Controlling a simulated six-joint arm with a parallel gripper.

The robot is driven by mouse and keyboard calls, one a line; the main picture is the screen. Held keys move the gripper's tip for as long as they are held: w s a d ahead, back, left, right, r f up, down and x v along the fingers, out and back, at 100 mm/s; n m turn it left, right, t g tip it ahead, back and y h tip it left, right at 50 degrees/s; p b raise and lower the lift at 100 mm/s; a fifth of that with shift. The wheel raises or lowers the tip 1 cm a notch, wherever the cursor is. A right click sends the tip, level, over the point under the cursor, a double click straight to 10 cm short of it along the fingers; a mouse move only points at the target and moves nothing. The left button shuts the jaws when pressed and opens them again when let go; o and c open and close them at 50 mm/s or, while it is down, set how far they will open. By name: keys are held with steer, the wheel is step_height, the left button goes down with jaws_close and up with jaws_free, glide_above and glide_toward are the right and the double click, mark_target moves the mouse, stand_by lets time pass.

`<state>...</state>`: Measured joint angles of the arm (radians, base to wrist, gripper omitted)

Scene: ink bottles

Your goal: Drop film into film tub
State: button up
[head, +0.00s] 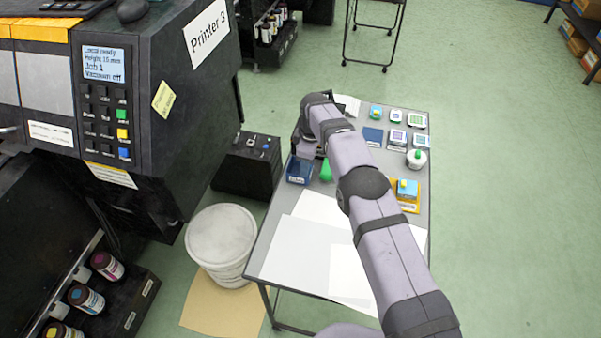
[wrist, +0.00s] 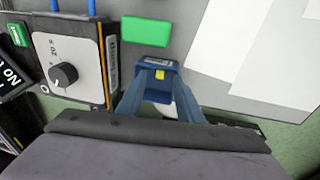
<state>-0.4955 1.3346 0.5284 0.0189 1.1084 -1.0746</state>
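A dark blue open box with a pale label (head: 300,170), which may be the film tub, stands at the table's left edge in the head view. In the wrist view a blue labelled thing with a small yellow patch (wrist: 158,64) lies at my fingertips; it may be the same box. My gripper (wrist: 159,88) reaches toward it with two blue fingers. A pale patch shows between the fingers; I cannot tell whether it is film or whether anything is gripped. In the head view my arm mostly hides the gripper, near the box.
A green block (head: 326,170) is beside the blue box; it also shows in the wrist view (wrist: 146,31). A knobbed device (wrist: 75,72) is close on the left there. White sheets (head: 300,250) cover the table's front. A white bucket (head: 222,238) stands on the floor.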

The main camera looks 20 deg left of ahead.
step_height(320, 180, up, 7)
steer(key=s+b, duration=0.1)
steer(key=b, duration=0.1)
steer(key=shift+d, duration=0.35)
stand_by(0.4)
steer(key=s+d+r+m, duration=0.3)
steer(key=s+d+m, duration=0.2)
steer(key=d, duration=0.4)
steer(key=s+d+r+m, duration=0.2)
steer(key=s+d+m, duration=0.25)
steer(key=d, duration=0.55)
steer(key=s+d+f+m, duration=0.1)
steer(key=s+d+m, duration=0.1)
steer(key=s, duration=0.6)
steer(key=s+d+f+m+g, duration=0.1)
steer(key=s+d+m, duration=0.2)
steer(key=s+d, duration=0.2)
steer(key=s+d+f+m+h, duration=0.1)
steer(key=s+d+m, duration=0.2)
steer(key=s, duration=0.7)
steer(key=shift+s+d+f+g, duration=0.15)
steer(key=shift+s+d+g, duration=0.2)
steer(key=shift+d, duration=0.25)
